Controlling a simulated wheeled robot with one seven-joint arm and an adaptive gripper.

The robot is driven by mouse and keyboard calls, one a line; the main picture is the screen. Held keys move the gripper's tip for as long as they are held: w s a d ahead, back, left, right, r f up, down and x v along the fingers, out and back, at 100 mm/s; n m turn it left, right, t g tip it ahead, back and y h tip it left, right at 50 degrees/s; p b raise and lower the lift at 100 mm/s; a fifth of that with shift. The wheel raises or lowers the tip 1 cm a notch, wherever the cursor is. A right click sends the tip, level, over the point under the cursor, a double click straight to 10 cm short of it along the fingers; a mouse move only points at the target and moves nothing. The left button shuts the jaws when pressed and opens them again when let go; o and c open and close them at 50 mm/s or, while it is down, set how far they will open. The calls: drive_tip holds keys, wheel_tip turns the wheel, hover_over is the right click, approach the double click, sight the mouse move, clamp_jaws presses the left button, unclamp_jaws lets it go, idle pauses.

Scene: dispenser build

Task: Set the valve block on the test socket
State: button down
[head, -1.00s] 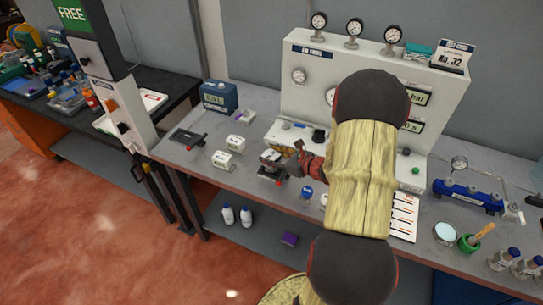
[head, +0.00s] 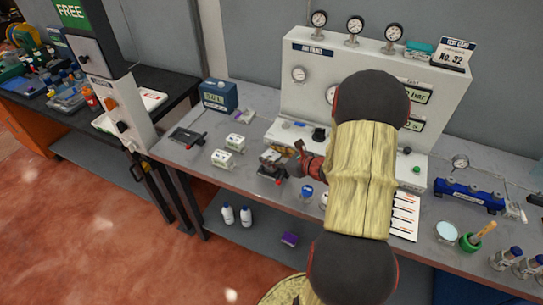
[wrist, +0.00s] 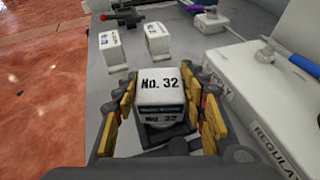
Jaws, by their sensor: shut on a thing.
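The valve block (wrist: 160,88) is white, marked "No. 32", and sits between the yellow pads of my gripper (wrist: 162,105) in the wrist view. My gripper is shut on it. In the head view my gripper (head: 273,158) is over the left-middle of the bench, and its fingers mostly hide the block. Another dark fixture with a red lever (head: 187,138) lies farther left on the bench.
Two other white blocks (head: 222,158) (head: 235,141) stand left of my gripper. Bare bench lies between the blocks and the left fixture.

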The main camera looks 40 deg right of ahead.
drive_tip(key=shift+f, duration=0.1)
drive_tip(key=c, duration=1.4)
unclamp_jaws()
drive_tip(key=shift+o, duration=0.3)
drive_tip(key=shift+f, duration=0.1)
drive_tip(key=a+p+v, duration=0.1)
drive_tip(key=p+v, duration=0.3)
drive_tip(key=v, duration=0.7)
drive_tip(key=shift+d, duration=0.5)
